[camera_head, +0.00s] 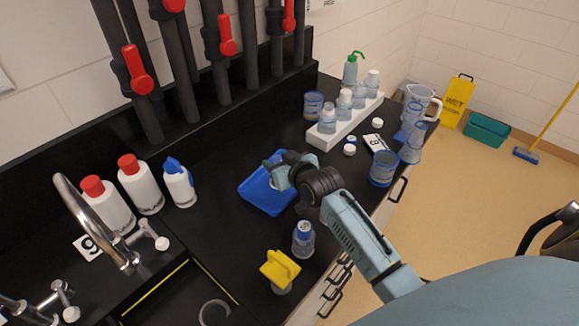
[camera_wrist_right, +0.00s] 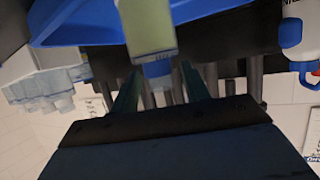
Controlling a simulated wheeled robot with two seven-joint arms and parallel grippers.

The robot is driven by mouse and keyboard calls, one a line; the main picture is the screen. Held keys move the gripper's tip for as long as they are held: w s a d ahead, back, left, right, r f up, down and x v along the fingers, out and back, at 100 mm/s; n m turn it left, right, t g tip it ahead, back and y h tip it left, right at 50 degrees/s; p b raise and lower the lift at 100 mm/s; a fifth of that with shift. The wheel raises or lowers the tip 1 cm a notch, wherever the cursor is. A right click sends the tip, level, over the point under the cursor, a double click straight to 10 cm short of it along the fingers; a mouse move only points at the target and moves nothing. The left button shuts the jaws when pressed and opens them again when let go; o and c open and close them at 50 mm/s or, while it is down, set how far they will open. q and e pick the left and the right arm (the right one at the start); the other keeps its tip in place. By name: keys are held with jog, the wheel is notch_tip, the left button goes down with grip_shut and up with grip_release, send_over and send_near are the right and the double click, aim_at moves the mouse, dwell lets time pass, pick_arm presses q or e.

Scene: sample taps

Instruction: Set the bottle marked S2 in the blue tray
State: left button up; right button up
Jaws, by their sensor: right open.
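The blue tray (camera_head: 254,196) lies on the black counter in the head view. It also shows along the top of the right wrist view (camera_wrist_right: 80,22), which is upside down. A bottle with pale yellow-green contents (camera_wrist_right: 147,22) shows against the tray in the wrist view, just beyond my right fingertips. Its marking cannot be read, so I cannot tell if it is S2. My right gripper (camera_head: 281,172) is over the tray's far part and hides what is there. In the wrist view its fingers (camera_wrist_right: 158,82) are apart. My left gripper is not in view.
A white rack (camera_head: 325,139) holds several white-capped bottles behind the tray. Red-capped bottles (camera_head: 140,185) and a curved faucet (camera_head: 75,195) are at left. Beakers (camera_head: 383,169) stand right.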

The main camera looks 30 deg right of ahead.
jog(key=v, duration=1.1)
jog(key=shift+s+p, duration=0.2)
jog(key=shift+p, duration=0.2)
jog(key=shift+s+r, duration=0.1)
